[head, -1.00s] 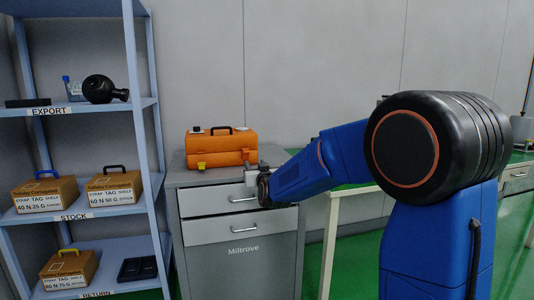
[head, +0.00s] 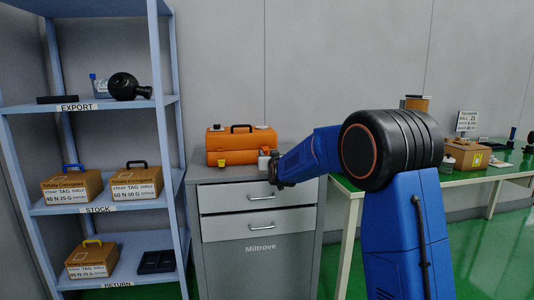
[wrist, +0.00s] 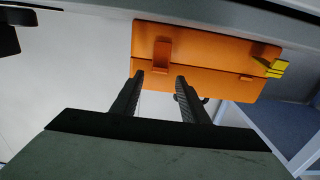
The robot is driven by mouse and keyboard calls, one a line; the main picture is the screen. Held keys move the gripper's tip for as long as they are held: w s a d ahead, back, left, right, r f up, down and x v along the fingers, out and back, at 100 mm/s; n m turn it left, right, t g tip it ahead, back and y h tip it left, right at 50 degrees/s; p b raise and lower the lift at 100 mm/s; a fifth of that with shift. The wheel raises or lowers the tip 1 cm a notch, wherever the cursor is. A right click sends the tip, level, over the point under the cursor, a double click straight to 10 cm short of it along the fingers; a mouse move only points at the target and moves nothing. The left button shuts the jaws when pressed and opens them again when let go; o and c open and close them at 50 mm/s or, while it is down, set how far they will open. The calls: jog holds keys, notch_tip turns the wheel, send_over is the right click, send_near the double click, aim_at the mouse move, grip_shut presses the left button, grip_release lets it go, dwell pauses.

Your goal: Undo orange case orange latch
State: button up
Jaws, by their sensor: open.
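The orange case (head: 238,143) lies on top of a grey drawer cabinet, its black handle (head: 241,127) upright. Its yellow latch (head: 222,163) is at the left of the front face. In the wrist view the case (wrist: 205,50) shows upside down, with the orange latch (wrist: 162,52) near one end and the yellow latch (wrist: 277,68) near the other. My gripper (wrist: 160,74) is open and empty, its two fingers pointing at the orange latch with a small gap in the picture. In the head view my gripper (head: 268,162) partly covers the case's right front.
The cabinet (head: 261,230) has two drawers with bar handles. A blue shelf rack (head: 90,210) with boxes stands close on its left. A green-topped table (head: 480,172) with several things is at the right. The wall is close behind the case.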

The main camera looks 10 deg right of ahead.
aim_at(266, 151)
jog(key=shift+w, duration=1.7)
jog(key=shift+c, duration=0.3)
grip_shut()
jog(key=shift+f, duration=0.2)
jog(key=shift+s+f+t, duration=0.4)
jog(key=shift+f+t, duration=0.3)
jog(key=shift+t, duration=0.4)
jog(key=shift+s+f+t, duration=0.2)
jog(key=shift+f+t, duration=0.3)
jog(key=shift+t, duration=0.4)
jog(key=shift+s+f+t, duration=0.15)
jog(key=shift+f+t, duration=0.3)
jog(key=shift+t, duration=0.45)
